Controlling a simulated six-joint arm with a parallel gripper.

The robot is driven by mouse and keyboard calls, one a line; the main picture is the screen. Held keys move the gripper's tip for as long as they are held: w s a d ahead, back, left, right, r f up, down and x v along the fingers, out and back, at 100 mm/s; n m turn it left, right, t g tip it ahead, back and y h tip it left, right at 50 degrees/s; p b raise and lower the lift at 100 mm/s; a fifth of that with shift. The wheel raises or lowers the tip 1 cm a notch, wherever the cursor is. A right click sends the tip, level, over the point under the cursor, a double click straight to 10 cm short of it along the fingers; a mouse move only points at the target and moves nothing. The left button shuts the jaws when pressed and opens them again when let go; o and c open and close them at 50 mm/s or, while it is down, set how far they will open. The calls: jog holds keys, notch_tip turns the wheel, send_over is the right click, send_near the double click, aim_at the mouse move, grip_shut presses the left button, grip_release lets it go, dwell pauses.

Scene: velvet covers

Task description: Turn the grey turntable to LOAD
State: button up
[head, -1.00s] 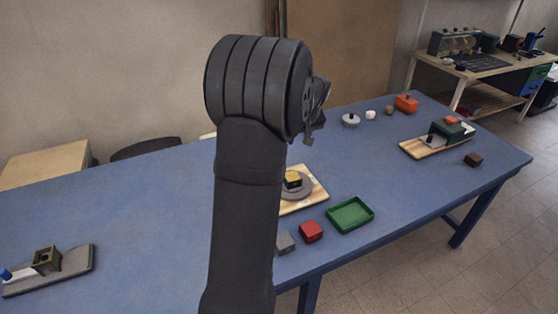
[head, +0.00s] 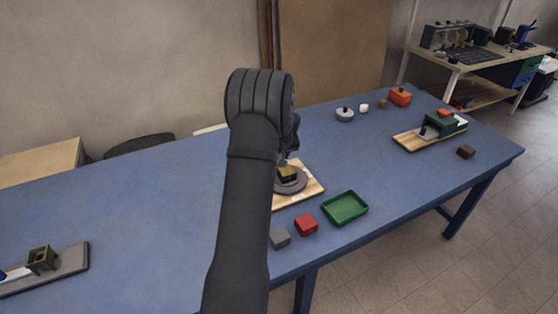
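The grey turntable (head: 293,184) is a round disc on a pale wooden board (head: 313,186) near the middle of the blue table. A dark block with a yellowish top (head: 287,173) sits on the disc. My arm covers the left part of the board. My gripper (head: 284,161) points down just above or at the block, largely hidden behind my own arm. I cannot tell whether it touches the block or whether its fingers are open. No LOAD mark can be read at this size.
A green tray (head: 345,207), a red block (head: 306,224) and a grey block (head: 279,237) lie in front of the board. A wooden board with a green object (head: 440,123) is at the right. A grey fixture (head: 45,268) is at the far left.

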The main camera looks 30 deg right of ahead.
jog(key=shift+x, duration=1.8)
grip_shut()
